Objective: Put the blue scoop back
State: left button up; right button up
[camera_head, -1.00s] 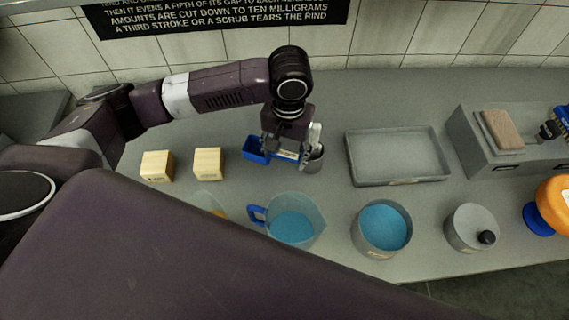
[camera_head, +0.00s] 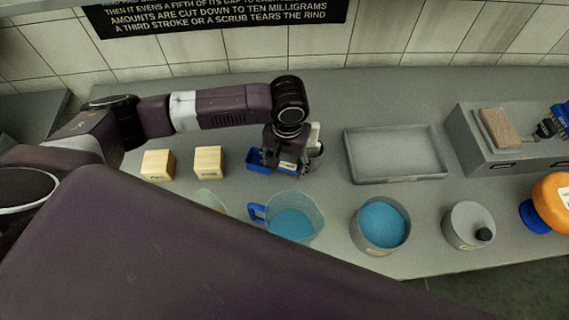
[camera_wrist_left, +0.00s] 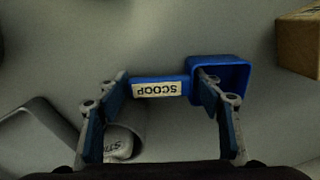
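The blue scoop (camera_head: 258,160) is at my left gripper (camera_head: 284,162), left of a grey canister (camera_head: 316,143). In the left wrist view the scoop's handle, with its SCOOP label (camera_wrist_left: 157,89), spans the gap between the two fingertips of my left gripper (camera_wrist_left: 163,88). One finger is at the handle's end, the other at the cup's near wall, so the fingers are wide apart with the scoop between them. The scoop is low over the counter (camera_head: 225,115); whether it touches is unclear. My right gripper is not in view.
Two wooden blocks (camera_head: 208,160) stand left of the scoop. In front are a jug of blue stuff (camera_head: 292,222), a blue-filled bowl (camera_head: 381,224) and a lidded grey pot (camera_head: 467,226). An empty grey tray (camera_head: 397,155) lies to the right. The counter behind the gripper is clear.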

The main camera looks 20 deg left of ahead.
pick_arm(q)
jog(key=shift+o, duration=0.8)
jog(key=shift+r, duration=0.2)
notch_tip(320, 180, up, 12)
jog(key=b, duration=0.2)
jog(key=shift+d, duration=0.2)
